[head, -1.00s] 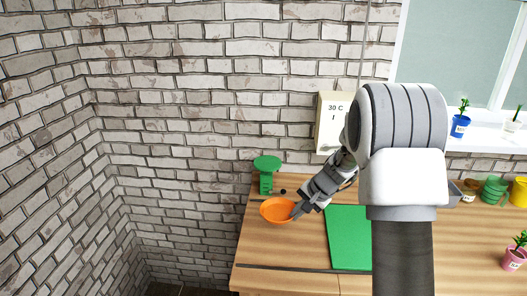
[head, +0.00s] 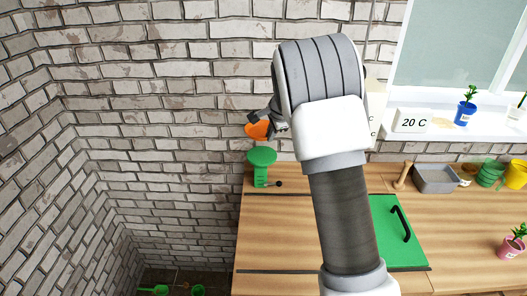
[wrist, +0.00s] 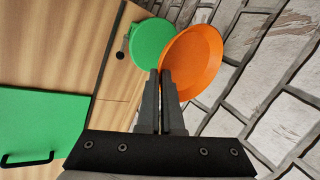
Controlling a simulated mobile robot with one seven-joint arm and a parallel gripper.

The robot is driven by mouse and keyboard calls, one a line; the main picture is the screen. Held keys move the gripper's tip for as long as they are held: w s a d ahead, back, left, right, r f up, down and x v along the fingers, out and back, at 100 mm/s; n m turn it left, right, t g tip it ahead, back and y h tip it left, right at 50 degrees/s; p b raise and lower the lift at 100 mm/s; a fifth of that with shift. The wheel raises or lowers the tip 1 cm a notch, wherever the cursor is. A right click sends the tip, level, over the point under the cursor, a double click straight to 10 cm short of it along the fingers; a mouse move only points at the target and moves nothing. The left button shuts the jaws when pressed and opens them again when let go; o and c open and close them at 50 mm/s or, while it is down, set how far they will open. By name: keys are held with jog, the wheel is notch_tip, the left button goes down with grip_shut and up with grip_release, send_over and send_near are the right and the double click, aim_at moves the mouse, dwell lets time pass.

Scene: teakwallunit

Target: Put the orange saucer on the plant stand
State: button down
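The orange saucer (head: 258,130) is up in the air above the plant stand, in front of the brick wall. My gripper (head: 270,122) is shut on its rim; the arm hides part of the grip in the head view. In the wrist view the fingers (wrist: 166,75) pinch the near edge of the saucer (wrist: 192,62). The plant stand (head: 262,157) is green with a round top and stands at the back left of the wooden bench. Its round top (wrist: 150,43) shows in the wrist view beside and partly behind the saucer. The saucer looks tilted.
A green panel with a black handle (head: 408,235) lies on the bench (head: 275,225). A grey tray (head: 436,180), green pots (head: 489,174) and a yellow pot (head: 517,175) stand at the back right. The brick wall is close behind the stand.

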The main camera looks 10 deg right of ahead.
aim_at(268, 161)
notch_tip(268, 161, down, 8)
jog(key=shift+f, duration=0.25)
jog(key=shift+f, duration=0.1)
jog(key=c, duration=1.5)
grip_release()
jog(key=shift+f, duration=0.15)
jog(key=o, duration=0.4)
